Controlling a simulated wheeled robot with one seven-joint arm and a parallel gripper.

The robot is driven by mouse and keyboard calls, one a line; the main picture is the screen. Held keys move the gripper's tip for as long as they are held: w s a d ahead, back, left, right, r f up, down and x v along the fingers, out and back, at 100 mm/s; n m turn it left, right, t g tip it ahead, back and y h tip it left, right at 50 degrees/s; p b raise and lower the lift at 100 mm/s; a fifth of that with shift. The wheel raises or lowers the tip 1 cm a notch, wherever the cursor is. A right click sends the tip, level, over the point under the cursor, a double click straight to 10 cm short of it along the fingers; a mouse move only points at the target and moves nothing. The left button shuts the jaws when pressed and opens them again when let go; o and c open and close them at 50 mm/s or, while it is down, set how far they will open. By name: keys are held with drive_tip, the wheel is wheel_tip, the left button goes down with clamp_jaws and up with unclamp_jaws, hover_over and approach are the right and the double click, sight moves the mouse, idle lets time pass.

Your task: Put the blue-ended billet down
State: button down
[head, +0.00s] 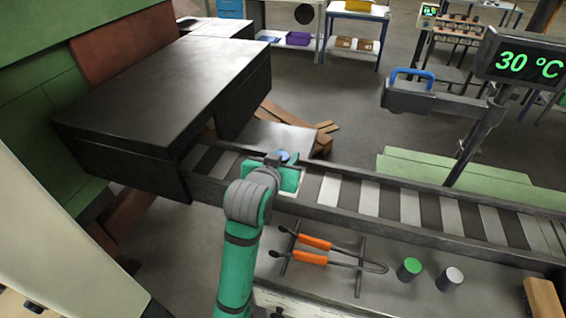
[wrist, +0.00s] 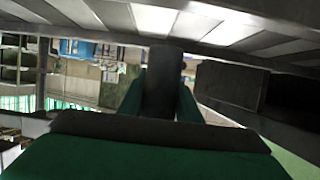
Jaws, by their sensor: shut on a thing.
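My gripper (head: 286,173) is over the roller conveyor (head: 410,208), close to the mouth of the dark furnace box (head: 165,75). It is shut on the blue-ended billet (head: 284,155), whose blue end faces up in the head view. In the wrist view the billet (wrist: 163,80) is a dark cylinder between my green fingers. My gripper and arm hide most of it in the head view. I cannot tell whether it touches the rollers. A green-ended billet (head: 410,268) and a pale-ended billet (head: 453,277) stand upright on the bench at the front.
Orange-handled tongs (head: 315,258) lie on a rack on the bench (head: 385,296). A wooden block (head: 543,299) is at its right end. A display reading 30 °C (head: 527,63) and a blue-handled device (head: 410,92) rise on a post behind the conveyor. Rollers to the right are clear.

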drive_tip(key=shift+w+a+f, duration=0.15)
drive_tip(key=shift+w+f, duration=0.1)
drive_tip(key=shift+f, duration=0.05)
drive_tip(key=f, duration=0.3)
drive_tip(key=shift+w+a, duration=0.1)
drive_tip(key=shift+w, duration=0.1)
drive_tip(key=shift+f, duration=0.2)
drive_tip(key=shift+f, duration=0.1)
drive_tip(key=c, duration=1.3)
unclamp_jaws()
drive_tip(key=shift+f, duration=0.1)
drive_tip(key=v, duration=1.2)
